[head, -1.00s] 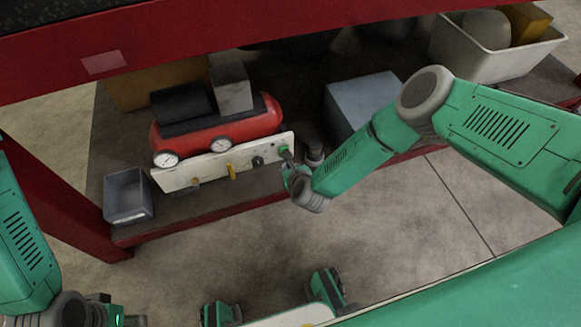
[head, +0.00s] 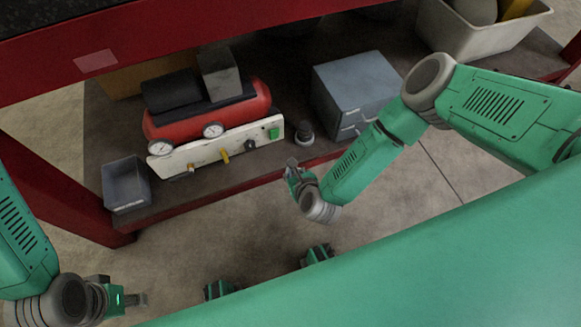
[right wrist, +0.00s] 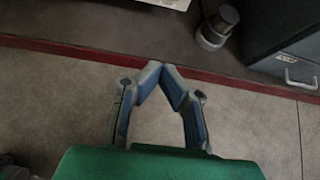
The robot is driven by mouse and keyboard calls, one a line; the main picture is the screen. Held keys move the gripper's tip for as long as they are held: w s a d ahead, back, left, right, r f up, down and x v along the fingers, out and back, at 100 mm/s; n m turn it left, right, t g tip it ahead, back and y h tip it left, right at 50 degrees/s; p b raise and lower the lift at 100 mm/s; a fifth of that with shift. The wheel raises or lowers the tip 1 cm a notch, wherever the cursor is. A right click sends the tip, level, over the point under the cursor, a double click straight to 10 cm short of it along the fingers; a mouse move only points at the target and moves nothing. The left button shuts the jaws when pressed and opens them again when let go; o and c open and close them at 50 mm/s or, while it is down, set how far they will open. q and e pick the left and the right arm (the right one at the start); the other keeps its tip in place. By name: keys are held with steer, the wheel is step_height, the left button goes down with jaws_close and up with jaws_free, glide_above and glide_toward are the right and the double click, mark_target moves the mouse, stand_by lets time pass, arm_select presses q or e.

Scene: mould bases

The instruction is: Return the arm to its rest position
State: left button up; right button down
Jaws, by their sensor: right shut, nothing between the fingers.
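My right arm (head: 356,165) reaches in from the right in the head view. Its gripper (head: 292,167) hangs in front of the lower shelf's edge, clear of the compressor panel. In the right wrist view this gripper (right wrist: 160,68) has its blue-padded fingers meeting at the tips, with nothing between them. My left gripper (head: 138,299) is at the lower left in the head view, over the floor. Its fingers are small and seen edge-on, so its opening is unclear.
A red compressor (head: 206,110) with a white panel (head: 205,153) and green switch (head: 273,133) stands on the shelf. Nearby are a grey bin (head: 127,184), a dark cylinder (head: 303,133), a grey drawer box (head: 355,85) and a white tub (head: 487,40). Open floor lies in front.

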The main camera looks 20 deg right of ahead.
steer(key=shift+a, duration=0.2)
steer(key=s+a+r+n+g+y, duration=0.1)
steer(key=s+r+n+g+y, duration=0.1)
steer(key=s+n, duration=0.55)
steer(key=s+a+r+n+g+y, duration=0.1)
steer(key=s+a+r+n+g, duration=0.2)
steer(key=n, duration=0.8)
steer(key=s+d+r+n+g+h, duration=0.2)
steer(key=s+d+r+n, duration=0.2)
steer(key=s+d+n, duration=0.3)
steer(key=s+d+r+n+g+h, duration=0.1)
steer(key=s+d+r+n+g, duration=0.25)
steer(key=s+d+n, duration=0.4)
step_height(320, 180, up, 15)
steer(key=w+d+n+p, duration=0.1)
steer(key=d+n+p, duration=0.2)
steer(key=p, duration=1)
steer(key=shift+h, duration=0.3)
